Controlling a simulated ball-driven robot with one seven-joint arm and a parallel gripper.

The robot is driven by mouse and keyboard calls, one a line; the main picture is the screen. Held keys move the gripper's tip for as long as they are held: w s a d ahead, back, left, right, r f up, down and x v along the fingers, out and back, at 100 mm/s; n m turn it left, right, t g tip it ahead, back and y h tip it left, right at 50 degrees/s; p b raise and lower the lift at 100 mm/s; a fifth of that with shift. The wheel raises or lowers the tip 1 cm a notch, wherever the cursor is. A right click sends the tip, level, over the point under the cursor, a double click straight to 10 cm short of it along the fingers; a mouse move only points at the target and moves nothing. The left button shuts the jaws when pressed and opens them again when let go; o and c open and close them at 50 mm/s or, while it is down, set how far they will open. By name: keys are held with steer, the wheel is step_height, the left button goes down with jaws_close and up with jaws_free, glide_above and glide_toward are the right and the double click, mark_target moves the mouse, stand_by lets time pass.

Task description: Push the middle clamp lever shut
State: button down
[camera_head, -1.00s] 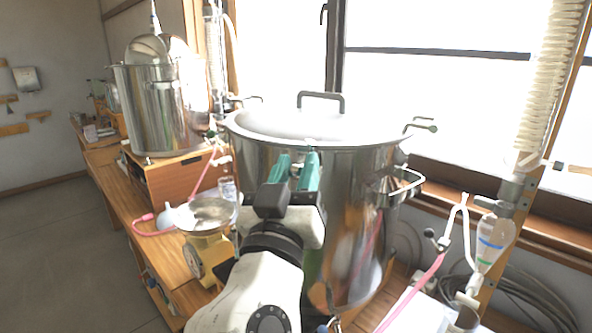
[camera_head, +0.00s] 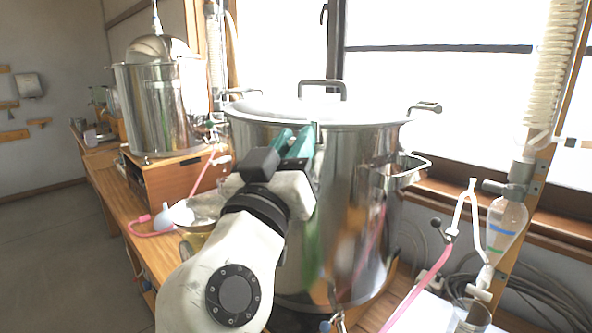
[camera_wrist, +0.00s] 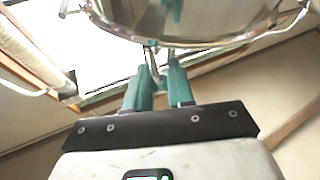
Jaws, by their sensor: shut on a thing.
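The large steel pot (camera_head: 345,220) has a pale lid (camera_head: 350,108) with clamp levers at its rim. The left lever (camera_head: 243,92) and right lever (camera_head: 425,107) stick outward from the rim. My gripper (camera_head: 296,136) is at the front of the rim, its teal fingers pointing up and close together. In the wrist view, a thin metal rod, apparently the middle clamp lever (camera_wrist: 153,65), stands between the fingertips (camera_wrist: 160,72), below the shiny pot. The fingers and wrist hide most of it in the head view, so its exact angle is unclear.
A second steel pot (camera_head: 160,110) stands on a wooden box at the left. A scale with a metal pan (camera_head: 198,208) is behind my arm. The pot's side handle (camera_head: 410,168), pink hose (camera_head: 415,290) and bottle (camera_head: 503,228) are at the right. Open floor lies left.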

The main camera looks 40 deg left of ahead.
steer(key=shift+a+f+m+t+h+b, duration=0.15)
steer(key=shift+a+m+h+b, duration=0.3)
steer(key=shift+b, duration=0.95)
steer(key=shift+f+m+t+h+b, duration=0.15)
steer(key=shift+h+b, duration=0.5)
steer(key=shift+b, duration=0.7)
steer(key=shift+a+r+m+h+b, duration=0.2)
steer(key=shift+m+h+b, duration=0.2)
steer(key=shift+h+b, duration=0.45)
steer(key=shift+r, duration=0.15)
steer(key=c, duration=1)
jaws_free()
steer(key=shift+s+d, duration=0.1)
steer(key=b+v, duration=0.1)
steer(key=v, duration=0.9)
steer(key=shift+s+f, duration=0.25)
steer(key=shift+f, duration=0.15)
